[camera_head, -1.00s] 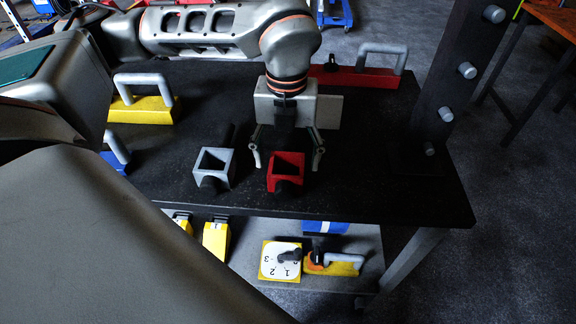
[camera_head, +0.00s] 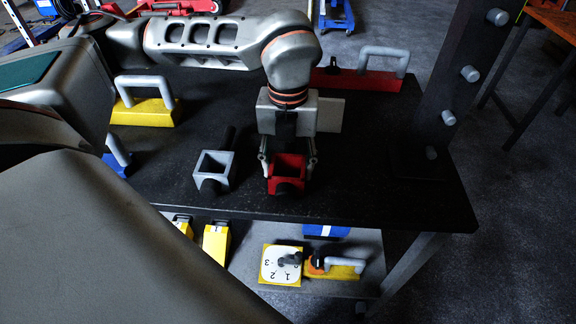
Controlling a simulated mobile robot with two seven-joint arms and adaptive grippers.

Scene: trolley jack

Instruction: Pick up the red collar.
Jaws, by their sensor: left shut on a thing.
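The red collar (camera_head: 287,184) is a square, open-topped red piece with a dark round part at its front. It is at the front middle of the black table (camera_head: 370,203). My left gripper (camera_head: 288,166) comes down from behind it and is shut on the collar, one finger on its left side and one on its right. I cannot tell whether the collar is clear of the table top. My right gripper is not in view.
A grey collar (camera_head: 213,168) stands close to the left. A yellow block with a handle (camera_head: 146,110) is at the back left, and a red one (camera_head: 375,80) at the back right. A dark post with grey pegs (camera_head: 452,90) rises at the right. A lower shelf holds several items.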

